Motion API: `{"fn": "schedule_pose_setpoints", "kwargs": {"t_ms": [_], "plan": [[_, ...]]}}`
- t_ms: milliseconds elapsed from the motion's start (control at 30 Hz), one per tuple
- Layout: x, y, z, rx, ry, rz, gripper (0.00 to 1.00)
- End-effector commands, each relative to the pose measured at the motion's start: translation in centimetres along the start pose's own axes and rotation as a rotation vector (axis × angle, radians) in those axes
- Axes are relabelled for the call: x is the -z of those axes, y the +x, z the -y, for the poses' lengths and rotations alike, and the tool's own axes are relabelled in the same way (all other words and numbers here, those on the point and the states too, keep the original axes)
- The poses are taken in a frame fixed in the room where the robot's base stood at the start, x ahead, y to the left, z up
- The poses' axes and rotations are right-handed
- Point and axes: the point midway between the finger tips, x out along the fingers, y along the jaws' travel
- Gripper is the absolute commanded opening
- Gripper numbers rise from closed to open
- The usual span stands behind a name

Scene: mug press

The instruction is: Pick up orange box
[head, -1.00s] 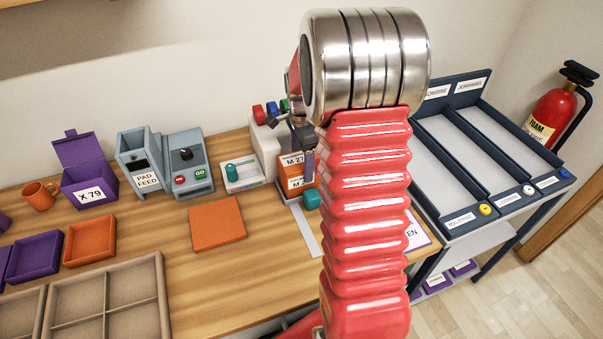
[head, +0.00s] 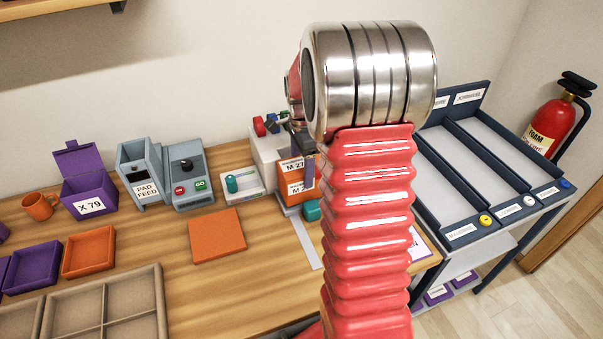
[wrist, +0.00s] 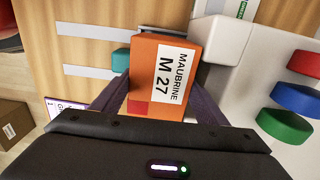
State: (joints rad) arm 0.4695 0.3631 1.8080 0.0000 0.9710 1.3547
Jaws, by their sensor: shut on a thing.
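The orange box (wrist: 146,55) with a white "MAUBRINE M 27" label sits between the two fingers of my gripper (wrist: 155,100) in the wrist view. The fingers press on its sides, so the gripper is shut on it. In the head view the orange box (head: 291,186) shows behind my red arm, near the white press at the back of the table. My gripper (head: 303,165) is partly hidden there by my arm. I cannot tell whether the box's underside touches what is below it.
A teal block (wrist: 121,60) is close beside the box. The white press with red, blue and green knobs (wrist: 293,95) stands to its right in the wrist view. A flat orange pad (head: 217,236) lies on the table. A dark-blue sorting rack (head: 490,175) stands at right.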

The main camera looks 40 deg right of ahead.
Motion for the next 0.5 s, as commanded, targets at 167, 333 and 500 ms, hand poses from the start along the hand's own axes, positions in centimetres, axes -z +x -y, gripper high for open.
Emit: {"fn": "schedule_pose_setpoints", "kwargs": {"t_ms": [167, 333, 500], "plan": [[0.0, -3.7, 0.1, 0.007, 0.0, -0.002, 0.36], [0.0, -7.8, 0.1, 0.007, 0.0, -0.002, 0.36], [0.0, -11.7, 0.1, 0.006, 0.0, -0.001, 0.36]]}}
